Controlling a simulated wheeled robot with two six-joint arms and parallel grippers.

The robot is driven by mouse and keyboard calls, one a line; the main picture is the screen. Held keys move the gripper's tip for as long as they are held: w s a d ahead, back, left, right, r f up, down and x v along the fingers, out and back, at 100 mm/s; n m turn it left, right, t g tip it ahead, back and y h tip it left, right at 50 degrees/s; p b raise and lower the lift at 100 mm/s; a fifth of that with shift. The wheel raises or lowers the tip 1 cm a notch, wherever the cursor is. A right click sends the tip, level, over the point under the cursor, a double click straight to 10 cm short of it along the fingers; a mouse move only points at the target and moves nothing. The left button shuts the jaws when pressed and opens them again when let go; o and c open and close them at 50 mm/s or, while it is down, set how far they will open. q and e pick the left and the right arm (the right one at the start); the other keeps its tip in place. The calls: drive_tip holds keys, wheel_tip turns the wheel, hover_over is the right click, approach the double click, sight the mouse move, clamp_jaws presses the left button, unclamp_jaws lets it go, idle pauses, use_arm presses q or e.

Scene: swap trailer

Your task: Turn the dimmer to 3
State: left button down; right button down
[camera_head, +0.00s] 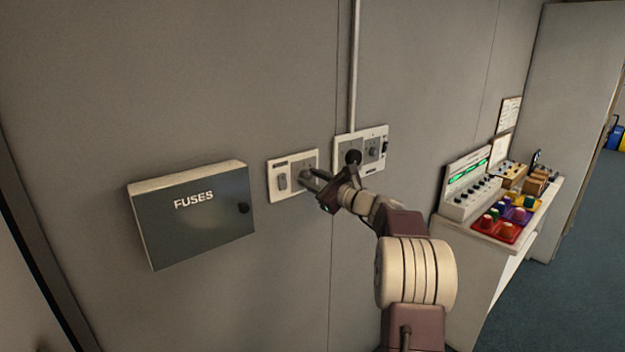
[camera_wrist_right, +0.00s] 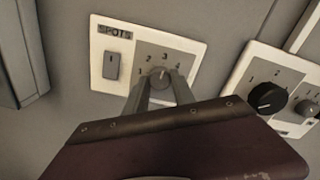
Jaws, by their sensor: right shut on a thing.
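The dimmer knob (camera_wrist_right: 159,77) is a small grey dial on the wall plate (camera_wrist_right: 105,28) labelled SPOTS. Numbers are printed around it; 1, 2, 3 and 4 show in the right wrist view. Its pointer looks roughly upward, between 2 and 3; the exact setting is too small to tell. My right gripper (camera_wrist_right: 163,88) has its fingers on both sides of the knob, shut on it. In the head view my right gripper (camera_head: 311,180) reaches the right half of the same plate (camera_head: 273,184) and hides the knob. My left gripper is not in view.
A rocker switch (camera_wrist_right: 111,66) sits left of the knob. A second plate (camera_head: 376,133) with a black knob (camera_wrist_right: 267,98) is close on the right. A fuse box (camera_head: 190,232) juts out on the left. A table with a console (camera_head: 470,183) and coloured trays (camera_head: 497,229) stands right.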

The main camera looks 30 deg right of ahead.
idle(0.3)
drive_tip(key=c, duration=1.1)
unclamp_jaws()
drive_tip(key=shift+o, duration=0.2)
drive_tip(key=s+d+b, duration=0.1)
drive_tip(key=s+b, duration=0.2)
drive_tip(key=s, duration=0.6)
drive_tip(key=shift+d, duration=0.25)
